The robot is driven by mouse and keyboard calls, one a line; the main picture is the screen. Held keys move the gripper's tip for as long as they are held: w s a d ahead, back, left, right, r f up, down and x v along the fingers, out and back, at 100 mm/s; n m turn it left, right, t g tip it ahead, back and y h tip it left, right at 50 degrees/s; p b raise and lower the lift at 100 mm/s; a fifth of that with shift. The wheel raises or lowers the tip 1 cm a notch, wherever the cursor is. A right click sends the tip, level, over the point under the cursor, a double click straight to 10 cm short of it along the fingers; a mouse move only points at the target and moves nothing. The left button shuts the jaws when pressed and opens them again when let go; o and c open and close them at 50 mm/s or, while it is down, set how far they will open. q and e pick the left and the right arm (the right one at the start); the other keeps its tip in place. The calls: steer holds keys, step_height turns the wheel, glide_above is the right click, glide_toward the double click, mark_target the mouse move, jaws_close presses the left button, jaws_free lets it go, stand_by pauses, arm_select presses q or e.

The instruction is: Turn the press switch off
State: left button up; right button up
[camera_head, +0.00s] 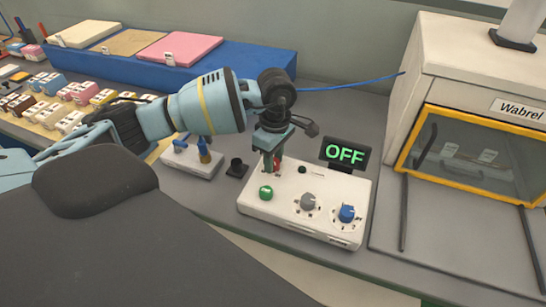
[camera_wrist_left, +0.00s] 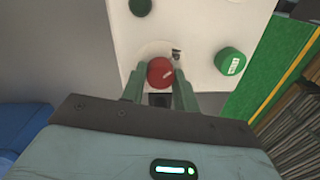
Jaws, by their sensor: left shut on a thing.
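A white control box (camera_head: 262,208) stands on the bench, with a green button (camera_head: 266,193), a grey dial (camera_head: 307,202) and a blue dial (camera_head: 346,213) on top. A small black display (camera_head: 345,154) at its back reads "OFF" in green. My left gripper (camera_head: 271,165) points down at the rear left of the box. Its fingers are shut on a red knob (camera_head: 278,165), which they partly hide. In the left wrist view the red knob (camera_wrist_left: 160,71) sits between the two green fingers. My right gripper is not in view.
A white cabinet labelled "Wabrel" (camera_head: 450,55) with a yellow-framed window stands at the right. A small white unit with blue levers (camera_head: 185,162) is left of the box. Coloured pads lie on a blue block (camera_head: 225,60) behind. Several small blocks fill the left bench.

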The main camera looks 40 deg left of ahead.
arm_select(q)
steer(key=shift+r, duration=0.1)
stand_by(0.4)
steer(key=o, duration=1)
steer(key=shift+w+r, duration=0.15)
steer(key=shift+r, duration=3.7)
